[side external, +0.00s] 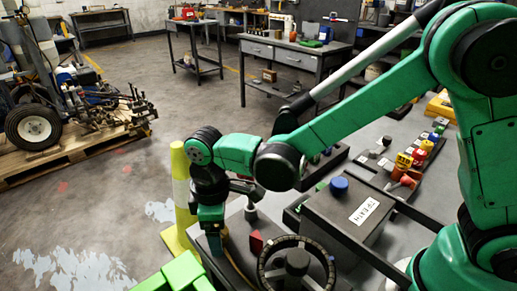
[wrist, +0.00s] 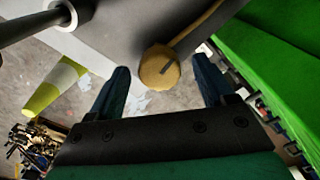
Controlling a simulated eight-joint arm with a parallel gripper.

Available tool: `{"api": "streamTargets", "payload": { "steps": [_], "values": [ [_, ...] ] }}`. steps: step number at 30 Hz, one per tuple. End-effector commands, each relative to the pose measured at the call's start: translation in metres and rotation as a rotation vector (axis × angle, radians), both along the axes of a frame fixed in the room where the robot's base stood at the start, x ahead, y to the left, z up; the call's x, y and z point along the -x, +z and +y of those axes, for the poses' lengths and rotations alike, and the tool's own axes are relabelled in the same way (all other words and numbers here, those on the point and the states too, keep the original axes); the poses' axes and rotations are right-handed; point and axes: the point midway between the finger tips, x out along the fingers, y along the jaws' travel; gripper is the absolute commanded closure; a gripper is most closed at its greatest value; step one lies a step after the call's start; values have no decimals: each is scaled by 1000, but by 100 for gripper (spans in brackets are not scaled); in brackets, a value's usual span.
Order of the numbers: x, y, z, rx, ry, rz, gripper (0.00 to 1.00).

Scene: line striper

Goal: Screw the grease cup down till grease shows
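The grease cup (wrist: 158,70) appears to be the round brass-coloured cap with a dark slot mark in the wrist view. A thin tan line (wrist: 197,27) runs from beside it to the upper right along a grey housing (wrist: 110,35). My gripper (wrist: 161,76) is open, its two dark blue fingers on either side of the cap in the picture, with a gap on both sides. I cannot tell how far the fingertips are from it in depth. In the side view my gripper (side external: 211,222) points down at the machine's left edge and hides the cup. No grease is visible.
A yellow-and-white post (side external: 181,190) stands just left of my gripper. A handwheel (side external: 297,262), a red block (side external: 256,242) and a grey box with a blue knob (side external: 338,187) are to the right.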

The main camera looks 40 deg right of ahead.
Motion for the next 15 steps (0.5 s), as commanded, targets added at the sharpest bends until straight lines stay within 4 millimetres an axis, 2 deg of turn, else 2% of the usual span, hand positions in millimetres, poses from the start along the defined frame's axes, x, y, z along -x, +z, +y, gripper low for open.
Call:
{"api": "streamTargets", "payload": {
  "steps": [10,15],
  "values": [
    [0,3,0,1,0,1,22],
    [0,23,0,1,0,1,22]
  ]
}}
